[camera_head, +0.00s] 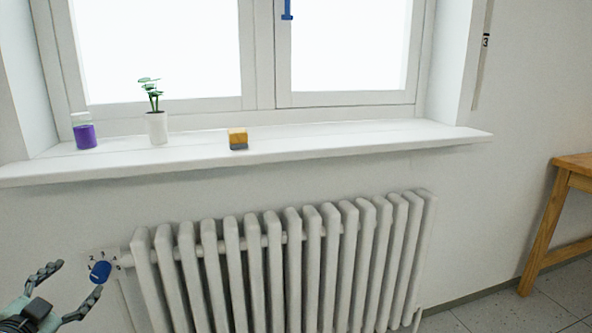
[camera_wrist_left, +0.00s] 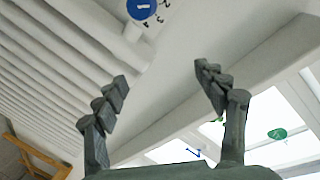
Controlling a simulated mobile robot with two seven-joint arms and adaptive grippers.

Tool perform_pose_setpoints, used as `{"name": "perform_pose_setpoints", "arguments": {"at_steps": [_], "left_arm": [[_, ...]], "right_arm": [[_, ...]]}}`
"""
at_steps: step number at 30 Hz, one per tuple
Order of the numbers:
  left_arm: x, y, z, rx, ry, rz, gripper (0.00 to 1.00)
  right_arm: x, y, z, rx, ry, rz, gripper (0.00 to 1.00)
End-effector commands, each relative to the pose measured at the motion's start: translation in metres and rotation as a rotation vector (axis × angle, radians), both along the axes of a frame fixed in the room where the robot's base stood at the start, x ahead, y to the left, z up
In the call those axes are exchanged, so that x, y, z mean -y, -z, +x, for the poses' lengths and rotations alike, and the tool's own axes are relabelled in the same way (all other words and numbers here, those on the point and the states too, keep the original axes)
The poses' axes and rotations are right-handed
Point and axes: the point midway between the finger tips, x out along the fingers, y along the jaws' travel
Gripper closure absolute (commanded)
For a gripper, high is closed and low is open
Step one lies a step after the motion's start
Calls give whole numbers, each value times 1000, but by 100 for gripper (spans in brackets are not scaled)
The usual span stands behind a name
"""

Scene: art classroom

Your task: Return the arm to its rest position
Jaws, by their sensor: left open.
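My left gripper (camera_head: 76,279) is at the lower left of the head view, next to the blue radiator knob (camera_head: 100,271). Its two fingers are spread, with nothing held between them. In the left wrist view the same gripper (camera_wrist_left: 165,85) shows its fingers wide apart. The blue knob also shows there (camera_wrist_left: 141,9), beyond the fingertips and apart from them. In the head view the knob sits at the left end of the white radiator (camera_head: 290,262), with small numbers on the wall plate around it. My right gripper is not in view.
A white windowsill (camera_head: 330,141) juts out above the radiator. On it stand a jar with purple contents (camera_head: 84,135), a potted plant (camera_head: 157,126) and a yellow-and-grey block (camera_head: 238,139). A wooden table (camera_head: 548,230) stands at the right, with open floor below it.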

Motion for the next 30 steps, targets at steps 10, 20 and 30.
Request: {"name": "perform_pose_setpoints", "arguments": {"at_steps": [10, 20, 30], "left_arm": [[56, 225, -131, -561, -385, -242, 29], [176, 311, -237, -1017, -391, -381, 29], [182, 313, -241, -1037, -387, -387, 29]], "right_arm": [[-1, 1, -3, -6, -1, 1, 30], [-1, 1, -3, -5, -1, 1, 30], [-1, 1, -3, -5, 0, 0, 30]]}}
